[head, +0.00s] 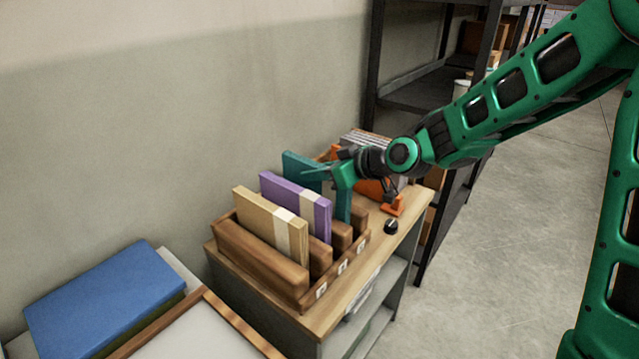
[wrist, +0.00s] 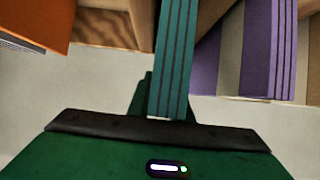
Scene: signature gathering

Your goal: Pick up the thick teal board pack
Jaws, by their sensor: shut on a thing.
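The thick teal board pack (head: 301,168) stands in the rearmost slot of a wooden rack (head: 262,262) on a small cabinet. My gripper (head: 343,183) is at the pack's right end and is shut on it, hiding part of it. In the wrist view the teal pack (wrist: 174,60) runs down between the fingers of my gripper (wrist: 165,108), its layered edge facing the camera. I cannot tell whether the pack's bottom still touches the rack.
A purple pack (head: 295,205) stands in the slot beside it, with a tan pack (head: 270,226) in front. Orange holders (head: 392,205) and a black knob (head: 391,227) are on the cabinet top (head: 330,318). A blue pack (head: 105,297) lies at the lower left. Dark shelving (head: 425,92) stands behind.

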